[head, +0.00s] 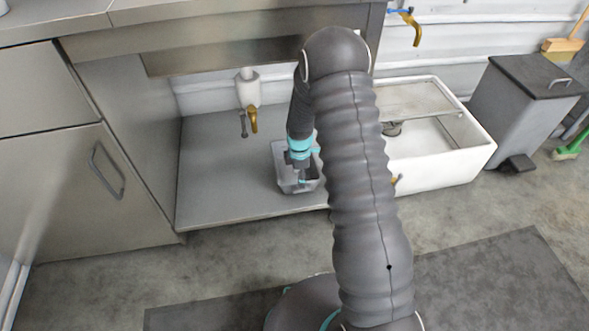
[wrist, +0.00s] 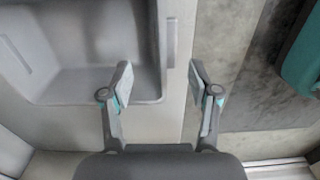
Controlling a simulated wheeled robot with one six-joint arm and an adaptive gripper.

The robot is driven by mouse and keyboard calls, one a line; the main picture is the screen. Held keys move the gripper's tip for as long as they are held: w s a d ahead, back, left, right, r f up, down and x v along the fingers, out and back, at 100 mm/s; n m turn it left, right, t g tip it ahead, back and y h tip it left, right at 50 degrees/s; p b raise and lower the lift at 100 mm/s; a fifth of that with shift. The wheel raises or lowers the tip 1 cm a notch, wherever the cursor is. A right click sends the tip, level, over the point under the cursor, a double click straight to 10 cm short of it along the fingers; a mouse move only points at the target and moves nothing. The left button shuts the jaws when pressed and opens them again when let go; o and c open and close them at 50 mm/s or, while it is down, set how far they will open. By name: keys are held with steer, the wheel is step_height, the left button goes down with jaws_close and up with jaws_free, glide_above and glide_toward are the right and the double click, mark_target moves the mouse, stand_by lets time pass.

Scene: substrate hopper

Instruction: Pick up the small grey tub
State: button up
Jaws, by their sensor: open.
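The small grey tub (head: 299,187) stands upright on the low metal shelf under the counter in the head view. My gripper (head: 301,177) is over the tub, pointing down, and partly hides it. In the wrist view the tub (wrist: 90,87) fills the upper left, with its inside visible and empty where it shows. My gripper (wrist: 161,79) is open there, with nothing held. The left finger appears over the tub's inside and the right finger outside its side wall. I cannot tell how far the fingertips are from the rim.
The low shelf (head: 222,180) has free room left of the tub. A brass tap (head: 253,120) hangs above it, behind the tub. A steel cabinet (head: 75,190) stands at left, a white basin (head: 440,165) and a grey bin (head: 520,110) at right.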

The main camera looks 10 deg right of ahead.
steer(key=f, duration=0.5)
steer(key=shift+s+d, duration=0.25)
steer(key=shift+s, duration=0.05)
steer(key=shift+f, duration=0.65)
steer(key=shift+c, duration=0.2)
jaws_close()
